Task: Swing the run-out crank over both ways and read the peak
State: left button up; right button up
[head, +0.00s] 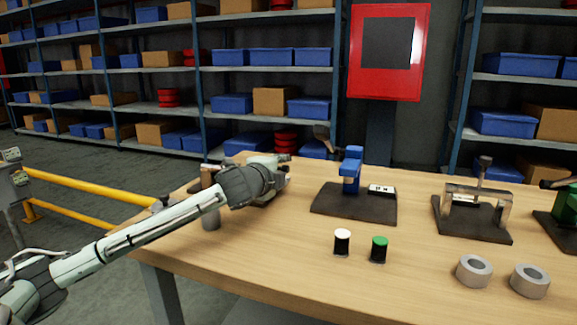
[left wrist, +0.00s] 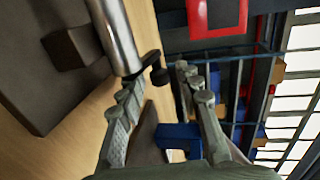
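In the left wrist view, a bright steel shaft (left wrist: 120,35) lies over a dark base plate (left wrist: 30,95) with a block (left wrist: 75,48) on it. A small black crank (left wrist: 152,63) sits at the shaft's near end. My left gripper (left wrist: 160,82) is open, its fingers on either side of the crank's knob end; I cannot tell whether they touch it. In the head view my left gripper (head: 283,174) is over the table's left end, and my arm hides most of the shaft fixture there. No dial reading is legible. My right gripper is not in view.
A blue fixture (head: 351,168) with a white display stands on a dark plate right of my gripper. Two small pots (head: 342,242), two grey rings (head: 474,270), a bridge-shaped fixture (head: 478,205) and a green device (head: 567,208) lie further right. The table's front middle is clear.

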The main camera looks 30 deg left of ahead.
pick_arm(q)
jog(key=shift+x, duration=2.8)
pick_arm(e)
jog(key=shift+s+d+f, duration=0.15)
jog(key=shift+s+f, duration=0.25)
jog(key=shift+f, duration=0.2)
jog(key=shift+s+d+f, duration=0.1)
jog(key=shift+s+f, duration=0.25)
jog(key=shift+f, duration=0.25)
pick_arm(q)
grip_shut()
